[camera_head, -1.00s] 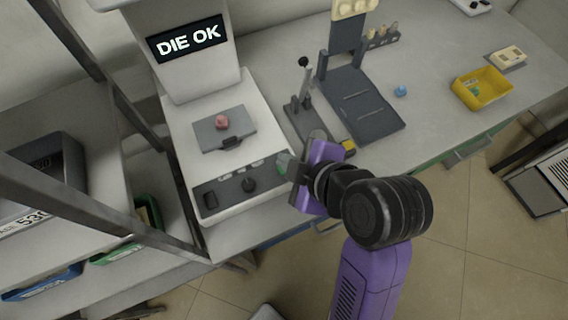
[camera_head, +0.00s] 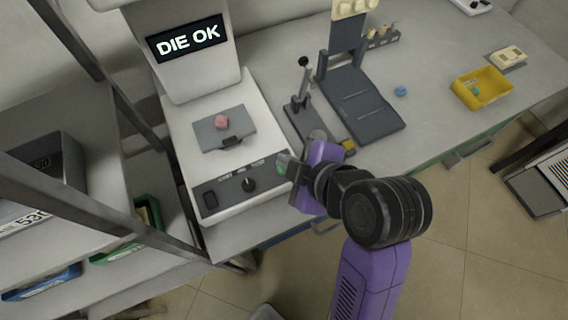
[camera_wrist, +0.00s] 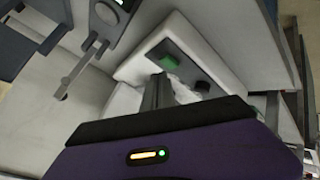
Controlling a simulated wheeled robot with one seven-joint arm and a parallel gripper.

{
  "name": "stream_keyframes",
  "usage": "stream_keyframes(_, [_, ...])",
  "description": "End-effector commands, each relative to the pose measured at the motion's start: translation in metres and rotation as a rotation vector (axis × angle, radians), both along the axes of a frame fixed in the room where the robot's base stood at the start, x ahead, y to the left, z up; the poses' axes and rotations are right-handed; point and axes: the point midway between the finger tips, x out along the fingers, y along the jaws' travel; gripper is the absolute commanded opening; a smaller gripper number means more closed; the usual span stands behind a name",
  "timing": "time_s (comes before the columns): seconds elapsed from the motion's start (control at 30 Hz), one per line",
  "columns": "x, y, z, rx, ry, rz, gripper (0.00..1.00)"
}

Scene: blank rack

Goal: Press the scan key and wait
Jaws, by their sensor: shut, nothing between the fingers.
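The white machine (camera_head: 178,126) has a lit display (camera_head: 187,39) reading "DIE OK" and a dark control panel (camera_head: 226,197) along its front. A green key (camera_head: 281,168) sits at the panel's right end, partly hidden by my gripper. It also shows in the wrist view (camera_wrist: 169,63). My gripper (camera_head: 290,168) is shut and empty at that end of the panel. In the wrist view its dark fingers (camera_wrist: 158,92) point at the green key; I cannot tell whether they touch it. A pink piece (camera_head: 221,122) rests on the machine's grey plate (camera_head: 238,138).
A black knob (camera_head: 249,185) and a dark switch (camera_head: 210,201) share the panel. A lever press (camera_head: 302,100) and a dark angled stand (camera_head: 362,103) are to the right. Metal rack posts (camera_head: 110,90) border the left.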

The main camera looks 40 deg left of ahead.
Motion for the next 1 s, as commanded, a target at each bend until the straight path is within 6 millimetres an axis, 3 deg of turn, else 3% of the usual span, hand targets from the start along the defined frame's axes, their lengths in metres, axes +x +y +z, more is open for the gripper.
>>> stream_keyframes(1.0, [0.0001,-0.0003,-0.0116,0.0,0.001,-0.001,0.0])
